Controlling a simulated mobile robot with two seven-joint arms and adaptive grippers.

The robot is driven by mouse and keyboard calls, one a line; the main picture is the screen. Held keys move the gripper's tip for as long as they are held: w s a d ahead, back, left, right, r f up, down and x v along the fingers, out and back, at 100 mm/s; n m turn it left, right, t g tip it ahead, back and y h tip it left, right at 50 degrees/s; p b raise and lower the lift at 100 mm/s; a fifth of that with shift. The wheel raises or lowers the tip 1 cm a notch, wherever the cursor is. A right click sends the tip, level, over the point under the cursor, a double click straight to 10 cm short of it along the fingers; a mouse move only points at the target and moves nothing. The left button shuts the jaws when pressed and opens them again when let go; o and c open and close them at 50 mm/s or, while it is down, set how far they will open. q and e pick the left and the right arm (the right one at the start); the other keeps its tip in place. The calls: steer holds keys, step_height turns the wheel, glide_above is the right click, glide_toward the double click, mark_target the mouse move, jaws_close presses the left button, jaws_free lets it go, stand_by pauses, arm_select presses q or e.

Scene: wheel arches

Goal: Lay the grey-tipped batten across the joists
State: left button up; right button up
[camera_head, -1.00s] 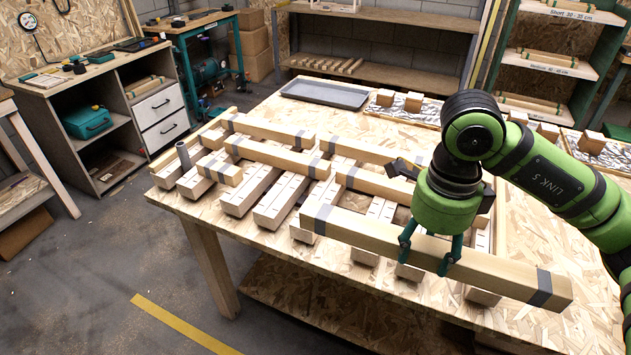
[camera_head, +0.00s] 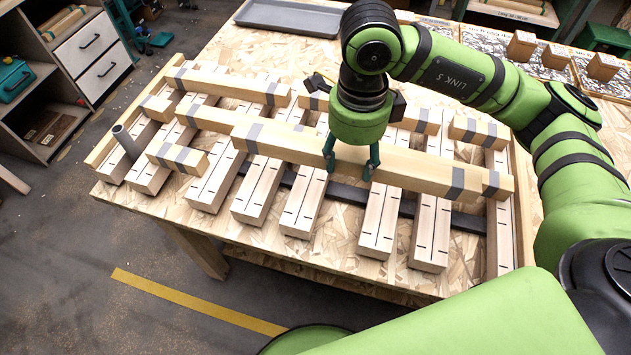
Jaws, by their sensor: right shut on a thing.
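The grey-banded batten (camera_head: 410,168) is held level by my right gripper (camera_head: 350,172), which is shut around its middle. It runs from left to right over several pale joists (camera_head: 380,220) marked with dark lines. A grey band shows near each end. I cannot tell whether its underside touches the joists or hangs just above them. Other grey-banded battens lie across the joists, including a rear left one (camera_head: 225,84) and a short front left one (camera_head: 190,160). The held batten partly hides a batten behind it. My left gripper is not in view.
A grey tube (camera_head: 127,142) stands at the frame's left corner. A dark grey tray (camera_head: 290,17) lies at the back of the table (camera_head: 190,215). Wooden blocks (camera_head: 555,55) stand at the back right. A drawer cabinet (camera_head: 85,50) is at the left, beyond open floor.

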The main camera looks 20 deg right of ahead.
steer(key=a+f, duration=0.1)
steer(key=a, duration=0.1)
steer(key=a+f+p, duration=0.1)
steer(key=a, duration=0.1)
steer(key=a+f, duration=0.1)
steer(key=shift+a+f, duration=0.15)
steer(key=shift+a, duration=0.25)
steer(key=shift+a+f, duration=0.15)
steer(key=shift+f, duration=0.05)
step_height(320, 180, down, 3)
steer(key=shift+f+p, duration=0.1)
steer(key=shift+p, duration=0.65)
steer(key=shift+f, duration=0.35)
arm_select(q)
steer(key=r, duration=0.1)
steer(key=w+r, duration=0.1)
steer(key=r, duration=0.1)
